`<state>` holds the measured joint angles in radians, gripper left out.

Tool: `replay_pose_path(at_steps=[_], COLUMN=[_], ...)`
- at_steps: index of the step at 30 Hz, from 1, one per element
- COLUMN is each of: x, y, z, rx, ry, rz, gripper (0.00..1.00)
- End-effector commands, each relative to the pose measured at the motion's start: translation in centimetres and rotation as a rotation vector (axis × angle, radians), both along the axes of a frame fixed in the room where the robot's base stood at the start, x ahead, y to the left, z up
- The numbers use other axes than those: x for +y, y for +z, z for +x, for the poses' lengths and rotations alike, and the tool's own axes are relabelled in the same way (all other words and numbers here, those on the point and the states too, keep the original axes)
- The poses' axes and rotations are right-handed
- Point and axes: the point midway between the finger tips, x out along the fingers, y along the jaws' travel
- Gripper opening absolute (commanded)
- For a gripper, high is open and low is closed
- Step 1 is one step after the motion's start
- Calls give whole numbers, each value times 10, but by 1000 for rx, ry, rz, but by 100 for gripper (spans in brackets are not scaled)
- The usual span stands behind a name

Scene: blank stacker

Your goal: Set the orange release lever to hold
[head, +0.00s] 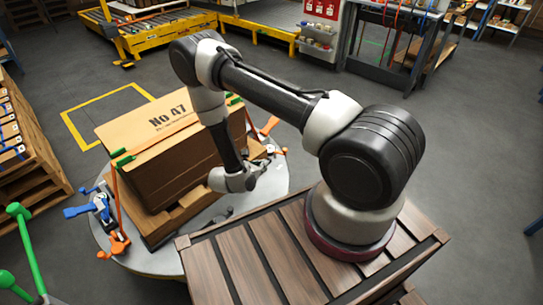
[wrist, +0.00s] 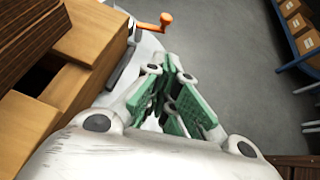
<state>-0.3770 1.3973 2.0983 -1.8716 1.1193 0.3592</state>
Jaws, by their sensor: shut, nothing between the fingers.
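An orange lever (head: 268,126) stands at the right side of the round grey platform (head: 160,262), beyond my gripper. An orange lever (wrist: 155,24) with a round knob also shows at the top of the wrist view, ahead of the fingertips and apart from them. Another orange lever-like part (head: 118,244) is at the platform's left front. I cannot tell from any marking which setting a lever is in. My gripper (head: 272,153) is low beside the box's right side; its green-padded fingers (wrist: 172,72) are shut and empty.
A large cardboard box (head: 170,140) marked No 47 stands on a wooden pallet (head: 190,210) on the platform, close to my gripper. Blue levers (head: 80,211) are at the left. Green-knobbed posts (head: 28,240) stand front left. Open floor (head: 440,150) lies to the right.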

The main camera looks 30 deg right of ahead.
Motion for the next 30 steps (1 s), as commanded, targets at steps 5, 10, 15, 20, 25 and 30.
replay_pose_path(at_steps=[5, 10, 15, 20, 25, 30], x=[2, 1, -4, -23, -51, -78], y=[1, 1, -2, -14, -33, -50], z=[2, 2, 4, 13, 28, 43], rx=[-27, -27, -27, -28, -27, -27], ry=[-5, -6, -9, -13, -13, -11], rz=[14, 13, 12, 12, 12, 12], gripper=[0, 0, 0, 0, 0, 0])
